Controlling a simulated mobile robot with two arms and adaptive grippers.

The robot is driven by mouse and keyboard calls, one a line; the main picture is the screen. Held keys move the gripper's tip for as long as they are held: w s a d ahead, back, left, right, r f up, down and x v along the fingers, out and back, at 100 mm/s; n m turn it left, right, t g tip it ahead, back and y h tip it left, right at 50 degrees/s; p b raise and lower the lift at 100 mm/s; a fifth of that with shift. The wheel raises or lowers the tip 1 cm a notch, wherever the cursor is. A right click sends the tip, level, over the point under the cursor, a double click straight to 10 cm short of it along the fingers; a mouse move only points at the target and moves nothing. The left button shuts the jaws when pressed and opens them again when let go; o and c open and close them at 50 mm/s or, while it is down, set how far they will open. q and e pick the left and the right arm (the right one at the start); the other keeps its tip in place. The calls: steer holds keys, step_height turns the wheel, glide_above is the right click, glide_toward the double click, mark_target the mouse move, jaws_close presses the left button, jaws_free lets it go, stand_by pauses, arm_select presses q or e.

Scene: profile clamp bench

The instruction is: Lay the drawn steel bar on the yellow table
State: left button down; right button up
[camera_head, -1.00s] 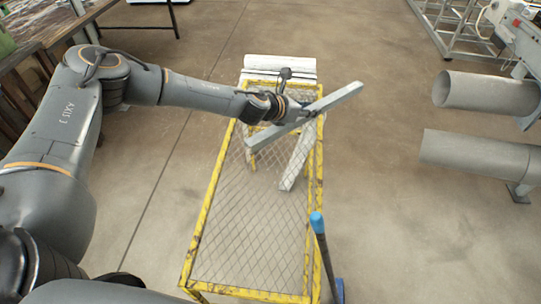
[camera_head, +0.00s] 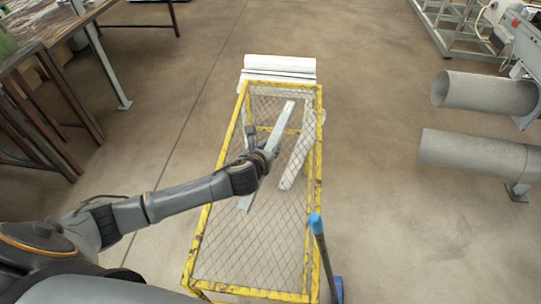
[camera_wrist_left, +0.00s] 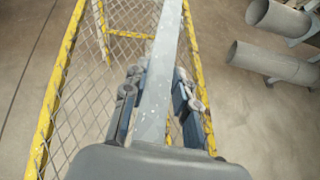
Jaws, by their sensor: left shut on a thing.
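The drawn steel bar (camera_head: 281,123) is long, straight and pale grey. My left gripper (camera_head: 268,155) is shut around its middle. The bar points along the yellow table (camera_head: 316,175), slanting a little toward the far right, over the mesh top; I cannot tell the gap beneath it. In the left wrist view, the bar (camera_wrist_left: 163,55) runs away between the fingers of my left gripper (camera_wrist_left: 158,88), and the yellow table's frame (camera_wrist_left: 57,85) shows at the left. My right gripper is not in view.
A second pale bar (camera_head: 295,165) lies within the table's outline, right of the held bar. White beams (camera_head: 280,66) lie beyond the far end. A blue-tipped handle (camera_head: 316,224) stands at the near right. Two grey pipes (camera_head: 483,92) (camera_head: 470,152) jut in at right. The near mesh is clear.

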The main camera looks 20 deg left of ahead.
arm_select(q)
steer(key=s+a+f+y, duration=0.1)
steer(key=s+f, duration=0.1)
steer(key=s+a+f+n, duration=0.1)
steer(key=s+f, duration=0.1)
steer(key=f, duration=0.1)
steer(key=s+a+f+n+y, duration=0.1)
steer(key=s+f, duration=0.2)
steer(key=shift+s+a+y, duration=0.1)
steer(key=shift+y, duration=0.2)
steer(key=shift+f, duration=2.45)
steer(key=shift+f, duration=0.15)
steer(key=c, duration=1)
jaws_free()
steer(key=shift+s, duration=0.1)
steer(key=shift+c, duration=0.2)
